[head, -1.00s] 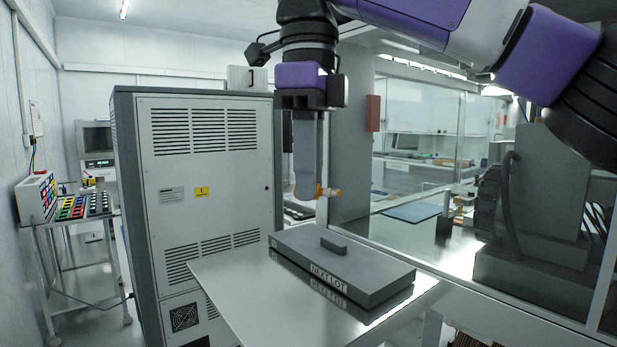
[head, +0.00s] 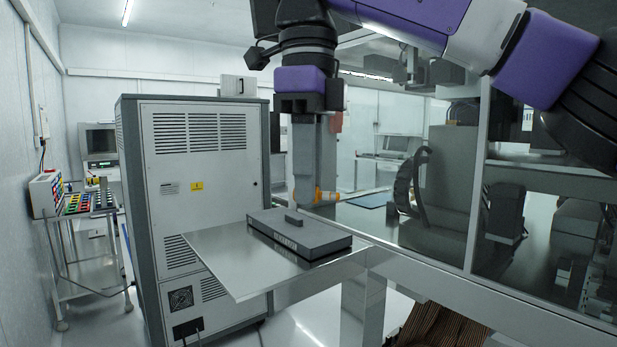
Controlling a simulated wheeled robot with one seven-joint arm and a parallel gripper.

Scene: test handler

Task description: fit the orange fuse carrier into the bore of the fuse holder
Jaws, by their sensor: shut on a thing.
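My gripper (head: 304,196) hangs from the purple and black arm near the middle of the head view. It is shut on the orange fuse carrier (head: 326,197), which sticks out sideways to the right from the fingertips. The carrier is held in the air above and behind the flat grey box. Part of it is hidden by the finger. I cannot make out the fuse holder or its bore in this view.
A grey lidded box (head: 318,242) lies on a metal shelf (head: 225,262). A tall grey cabinet (head: 205,140) stands to the left. A glazed machine enclosure (head: 470,215) fills the right. A trolley (head: 80,235) with coloured parts stands far left.

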